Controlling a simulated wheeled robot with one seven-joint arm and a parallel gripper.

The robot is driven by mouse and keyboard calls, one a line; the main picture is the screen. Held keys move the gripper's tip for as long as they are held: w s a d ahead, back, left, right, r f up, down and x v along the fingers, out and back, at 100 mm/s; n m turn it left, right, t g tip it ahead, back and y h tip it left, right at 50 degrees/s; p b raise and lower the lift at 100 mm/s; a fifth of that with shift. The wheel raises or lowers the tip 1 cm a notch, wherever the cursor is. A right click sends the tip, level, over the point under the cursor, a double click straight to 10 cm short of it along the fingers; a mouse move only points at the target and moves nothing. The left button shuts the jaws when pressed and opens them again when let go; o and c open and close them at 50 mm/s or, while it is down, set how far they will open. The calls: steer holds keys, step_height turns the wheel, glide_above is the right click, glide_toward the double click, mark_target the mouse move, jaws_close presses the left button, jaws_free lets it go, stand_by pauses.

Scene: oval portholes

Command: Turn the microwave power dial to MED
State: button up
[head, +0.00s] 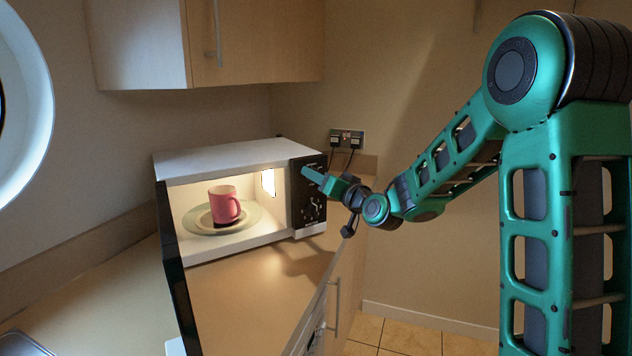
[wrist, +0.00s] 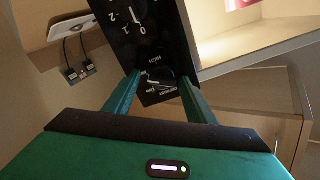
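The microwave (head: 222,157) stands on the counter, its door (head: 176,270) open and its inside lit. Its black control panel (head: 309,215) is on the right. My gripper (head: 308,173) is at the upper part of this panel. In the wrist view the panel appears upside down, and my gripper's two fingers (wrist: 160,75) are spread apart with nothing held. Between them is the power dial (wrist: 161,84), with an upside-down HIGH mark near it. The dial's setting is too small and dark to read. I cannot tell whether the fingers touch the panel.
A pink mug (head: 224,206) stands on a plate (head: 197,219) inside the microwave. Another dial, numbered 0, 1, 2 (wrist: 130,25), is on the same panel. A wall socket (head: 347,138) with two plugs is behind my gripper. A wall cupboard (head: 262,42) hangs above.

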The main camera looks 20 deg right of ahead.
steer(key=v, duration=1)
steer(key=shift+s, duration=0.35)
